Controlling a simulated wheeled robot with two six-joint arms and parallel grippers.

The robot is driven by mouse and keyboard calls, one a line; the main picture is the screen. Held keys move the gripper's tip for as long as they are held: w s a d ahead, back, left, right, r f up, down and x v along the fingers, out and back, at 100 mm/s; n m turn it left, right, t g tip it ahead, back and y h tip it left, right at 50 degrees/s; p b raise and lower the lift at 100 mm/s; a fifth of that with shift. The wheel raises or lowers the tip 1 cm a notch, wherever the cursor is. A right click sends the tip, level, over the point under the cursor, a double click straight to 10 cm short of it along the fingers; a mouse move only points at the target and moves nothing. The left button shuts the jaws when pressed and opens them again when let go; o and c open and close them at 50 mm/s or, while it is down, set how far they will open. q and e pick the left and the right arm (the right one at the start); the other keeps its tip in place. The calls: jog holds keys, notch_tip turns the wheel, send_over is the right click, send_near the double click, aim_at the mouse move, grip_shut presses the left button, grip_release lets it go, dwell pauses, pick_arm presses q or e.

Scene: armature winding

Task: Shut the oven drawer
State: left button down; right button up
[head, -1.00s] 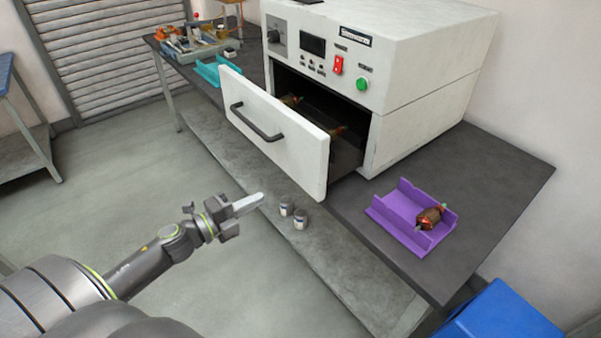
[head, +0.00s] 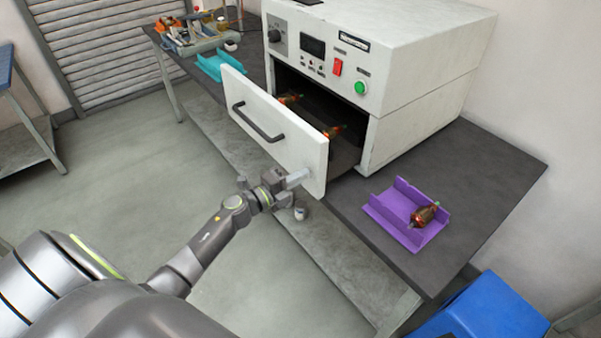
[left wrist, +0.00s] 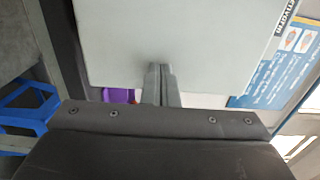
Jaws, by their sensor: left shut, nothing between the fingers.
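The oven (head: 425,75) is a white box on the dark bench. Its drawer stands pulled out, with a white front panel (head: 245,104) and a dark bar handle (head: 258,122). Inside the drawer lie armatures with copper windings (head: 333,132). My left gripper (head: 305,174) is shut and empty, its fingertips at the lower right part of the drawer front, right of the handle. In the left wrist view the shut fingers (left wrist: 160,80) point at the pale panel (left wrist: 165,35); whether they touch it I cannot tell. My right gripper is not in view.
A purple cradle (head: 385,210) with an armature (head: 424,215) sits on the bench right of the drawer. A teal tray (head: 222,68) and a tool fixture (head: 185,38) stand at the far left. A small can (head: 300,213) is on the lower shelf.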

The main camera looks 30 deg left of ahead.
pick_arm(q)
jog(key=shift+w+d, duration=0.15)
jog(key=shift+w, duration=0.1)
jog(key=b+x, duration=0.3)
jog(key=x, duration=1.2)
jog(key=shift+w, duration=0.2)
jog(key=shift+w+d, duration=0.2)
jog(key=shift+w, duration=0.2)
jog(key=shift+r, duration=0.35)
